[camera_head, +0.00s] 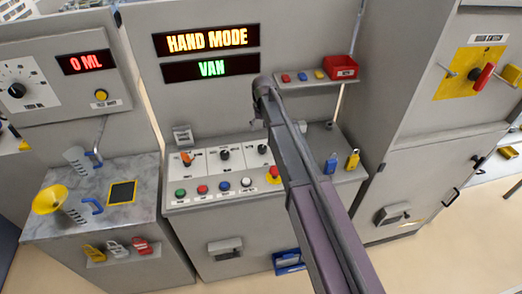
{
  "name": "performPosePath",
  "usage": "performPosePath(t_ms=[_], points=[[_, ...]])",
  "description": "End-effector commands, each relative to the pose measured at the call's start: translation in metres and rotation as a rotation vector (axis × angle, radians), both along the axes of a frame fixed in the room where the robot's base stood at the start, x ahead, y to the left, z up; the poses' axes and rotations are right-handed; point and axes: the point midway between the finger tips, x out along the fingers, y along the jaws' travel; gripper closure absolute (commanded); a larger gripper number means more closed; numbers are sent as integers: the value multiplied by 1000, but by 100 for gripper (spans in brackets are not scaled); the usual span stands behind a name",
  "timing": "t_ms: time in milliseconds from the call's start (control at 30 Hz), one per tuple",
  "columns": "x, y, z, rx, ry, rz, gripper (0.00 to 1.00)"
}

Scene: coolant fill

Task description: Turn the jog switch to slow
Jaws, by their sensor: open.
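A sloped control panel has a row of three rotary switches on white plates: an orange-handled one (187,159) at left, a black-knobbed one (224,154) in the middle and another black-knobbed one (263,149) at right, close to my arm. Their labels are too small to read, so I cannot tell which is the jog switch or where it points. My arm crosses in front of the panel's right part. My gripper is not visible.
Below the switches is a row with a green button (181,193) and a red mushroom button (274,173). The displays above read HAND MODE (207,40) and VAN (211,68). Blue (332,162) and yellow (352,159) padlock-like items stand right of my arm. A marble-topped bench is at left.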

Motion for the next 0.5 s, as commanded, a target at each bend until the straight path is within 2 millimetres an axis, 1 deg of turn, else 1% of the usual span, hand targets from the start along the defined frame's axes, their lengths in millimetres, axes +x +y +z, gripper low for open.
performPosePath(t_ms=[33, 500], points=[[0, 0, -8, 0, 0, 0, 7], [0, -1, -44, 0, 0, -1, 7]])
